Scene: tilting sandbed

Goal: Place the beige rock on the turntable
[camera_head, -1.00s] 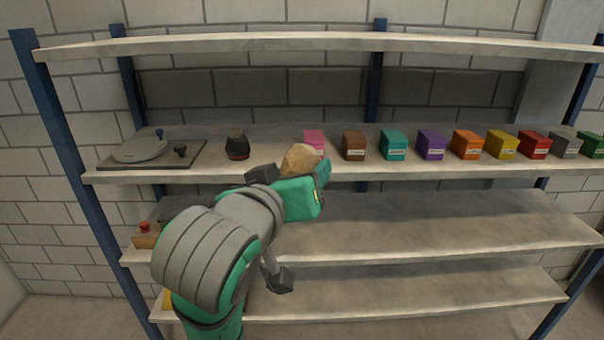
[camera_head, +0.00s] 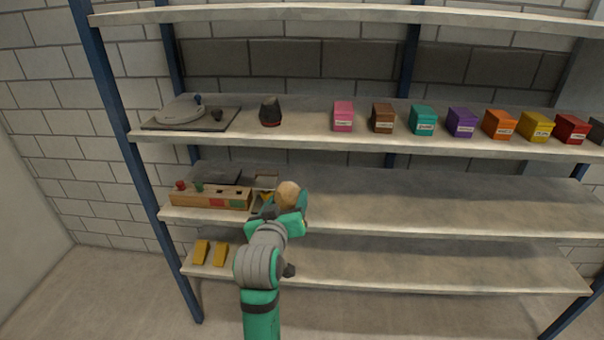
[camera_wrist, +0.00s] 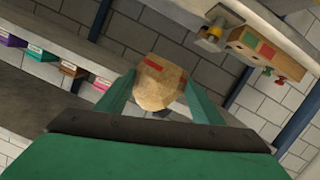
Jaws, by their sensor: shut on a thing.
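The beige rock (camera_head: 288,194) is in my gripper (camera_head: 284,208), in front of the middle shelf in the head view. In the wrist view the rock (camera_wrist: 159,82) sits between the two green fingers of my gripper (camera_wrist: 160,92), and a red mark shows on it. The gripper is shut on the rock. The turntable (camera_head: 181,110) is a grey round plate on a dark base at the left end of the upper shelf. Its plate looks empty. The rock is lower than the turntable and to its right, well apart from it.
A dark rock-like object (camera_head: 270,112) stands right of the turntable. Several coloured boxes, starting with a pink box (camera_head: 343,116), line the upper shelf. A wooden box with coloured squares (camera_head: 209,197) is on the middle shelf, with yellow blocks (camera_head: 201,252) below. The middle shelf's right side is clear.

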